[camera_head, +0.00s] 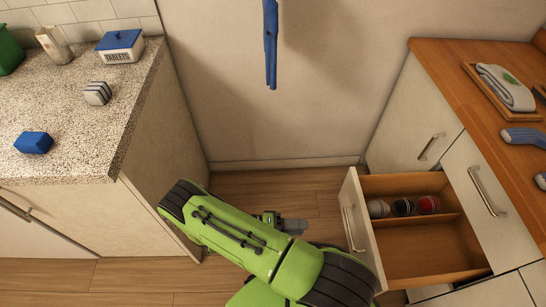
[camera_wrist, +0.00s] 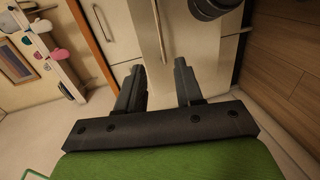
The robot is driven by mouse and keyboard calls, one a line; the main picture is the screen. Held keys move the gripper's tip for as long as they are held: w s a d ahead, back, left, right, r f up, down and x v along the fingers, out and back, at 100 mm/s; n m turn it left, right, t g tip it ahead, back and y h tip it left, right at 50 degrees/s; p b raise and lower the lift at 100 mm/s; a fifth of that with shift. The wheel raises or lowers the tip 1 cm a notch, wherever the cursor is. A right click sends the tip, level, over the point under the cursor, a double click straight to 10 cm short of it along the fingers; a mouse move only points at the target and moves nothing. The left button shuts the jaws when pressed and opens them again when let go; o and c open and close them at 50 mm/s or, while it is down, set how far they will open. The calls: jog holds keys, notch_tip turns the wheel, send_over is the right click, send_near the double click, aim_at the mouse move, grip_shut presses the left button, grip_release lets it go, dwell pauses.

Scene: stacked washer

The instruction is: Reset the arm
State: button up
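My gripper (camera_wrist: 161,80) shows in the wrist view with its two dark fingers apart and nothing between them. Beyond the fingers are pale cabinet fronts (camera_wrist: 185,45) with handles. In the head view my green arm stretches across the lower middle, over the floor between the two counters. A small dark part of my gripper (camera_head: 285,224) shows beside the arm, left of the open drawer (camera_head: 352,225); the rest is hidden by the arm.
The open drawer juts out from the right cabinet and holds several rolled socks (camera_head: 404,206). The left counter (camera_head: 75,130) bears a blue-lidded tablets box (camera_head: 120,50), a striped sock ball (camera_head: 97,93) and a blue block (camera_head: 34,142). A blue item (camera_head: 270,45) hangs by the wall.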

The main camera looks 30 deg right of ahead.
jog(key=w+a+r+t+y, duration=0.1)
jog(key=w+a+r+y, duration=0.15)
jog(key=r, duration=0.45)
jog(key=w+a+r+t+y, duration=0.1)
jog(key=w+r+y, duration=0.1)
jog(key=r+y, duration=0.3)
jog(key=w+a+r+t+y, duration=0.1)
jog(key=w+r+y, duration=0.1)
jog(key=r, duration=0.6)
jog(key=s+a+r+n+t+y, duration=0.1)
jog(key=s+r+n+t+y, duration=0.15)
jog(key=s+r+t, duration=0.45)
jog(key=s+a+r+n+t+y, duration=0.25)
jog(key=s+r, duration=0.25)
jog(key=r, duration=0.4)
notch_tip(320, 180, up, 13)
jog(key=p, duration=1.3)
jog(key=shift+d+r+g, duration=0.2)
jog(key=shift+d+g, duration=0.15)
jog(key=shift+d, duration=0.05)
